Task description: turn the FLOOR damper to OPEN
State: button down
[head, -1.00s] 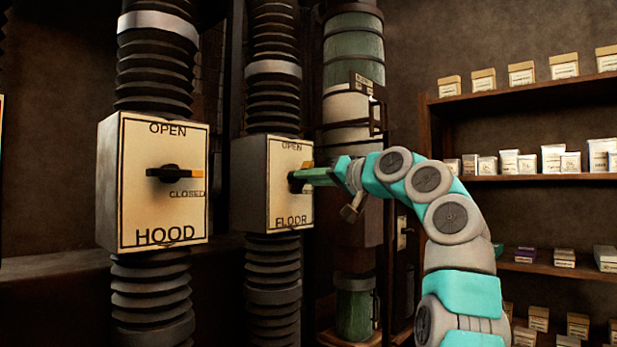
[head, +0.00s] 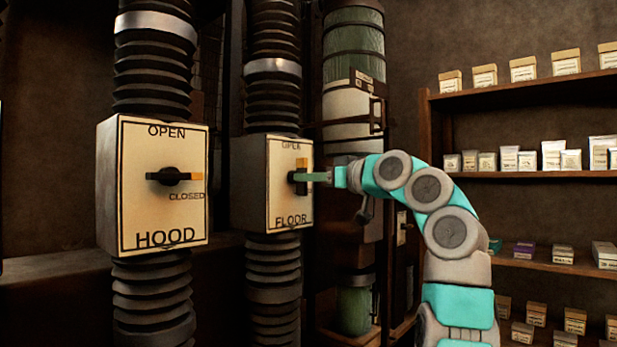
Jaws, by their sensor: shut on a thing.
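The FLOOR damper (head: 280,205) is a pale-faced box on a ribbed duct, left of my arm. OPEN is printed at the top of its face and FLOOR at the bottom; its CLOSED label is not readable. Its black handle (head: 301,163) has an orange end and stands about upright, the orange end up below OPEN. My gripper (head: 303,177) reaches in from the right and is shut on the handle at its middle. The fingers hide part of the handle.
The HOOD damper (head: 135,210) is a similar box to the left, its handle (head: 172,176) level with the orange end at CLOSED. A green cylinder (head: 353,55) stands behind my gripper. Shelves (head: 530,90) with small boxes line the right wall.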

dwell(0.4)
jog(key=c, duration=0.9)
grip_release()
jog(key=b+v, duration=0.2)
jog(key=v, duration=0.5)
jog(key=shift+s+d, duration=0.25)
jog(key=shift+d, duration=0.05)
jog(key=shift+w, duration=0.1)
